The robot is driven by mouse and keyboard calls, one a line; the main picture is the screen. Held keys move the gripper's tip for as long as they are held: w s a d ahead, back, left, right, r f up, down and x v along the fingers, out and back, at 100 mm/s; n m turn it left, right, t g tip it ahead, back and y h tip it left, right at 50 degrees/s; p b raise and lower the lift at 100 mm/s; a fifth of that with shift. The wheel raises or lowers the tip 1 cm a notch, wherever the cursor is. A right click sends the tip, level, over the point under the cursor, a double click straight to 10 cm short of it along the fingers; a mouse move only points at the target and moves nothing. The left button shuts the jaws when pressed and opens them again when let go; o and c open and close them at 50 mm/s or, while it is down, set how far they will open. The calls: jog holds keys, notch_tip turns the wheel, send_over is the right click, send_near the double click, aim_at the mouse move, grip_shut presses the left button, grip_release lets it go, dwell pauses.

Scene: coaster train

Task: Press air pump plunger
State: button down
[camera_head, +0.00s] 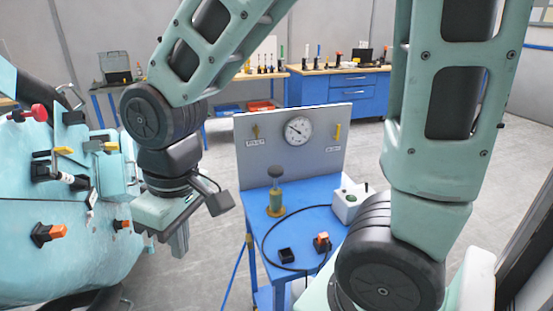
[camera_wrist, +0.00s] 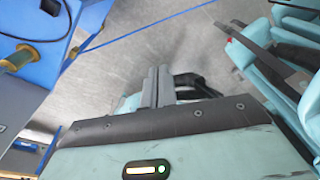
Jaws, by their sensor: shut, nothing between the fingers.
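The pump-like part, which I take for the air pump, stands upright on a blue table (camera_head: 305,222). It has a brass-coloured base (camera_head: 276,205) and a grey round knob on top, the likely plunger (camera_head: 276,172). Its brass part also shows at the left edge of the wrist view (camera_wrist: 20,57). My gripper (camera_head: 180,243) is shut and empty, pointing down left of the table, apart from the pump. Its closed fingers (camera_wrist: 156,86) show over the floor in the wrist view.
A teal machine body (camera_head: 70,220) with levers and orange-tipped knobs is at the left. A grey panel with a gauge (camera_head: 299,130) stands behind the table. A white box (camera_head: 347,203), black cable and small switches share the tabletop. Grey floor lies between machine and table.

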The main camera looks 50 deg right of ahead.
jog(key=w+d+r+m+t, duration=0.1)
jog(key=w+d+r+m, duration=0.25)
jog(key=w+d, duration=0.7)
notch_tip(320, 180, up, 2)
jog(key=m+t+h+p, duration=0.1)
jog(key=m+h, duration=0.2)
jog(key=m, duration=0.4)
send_over(275, 167)
jog(key=s+a, duration=0.2)
jog(key=s, duration=0.1)
jog(key=shift+s+r, duration=0.2)
jog(key=p+x, duration=0.1)
jog(key=x, duration=0.3)
jog(key=p+x, duration=0.2)
jog(key=x, duration=0.3)
jog(key=a+p+x, duration=0.1)
jog(key=x, duration=0.3)
jog(key=shift+s+f, duration=0.3)
jog(key=shift+f, duration=0.3)
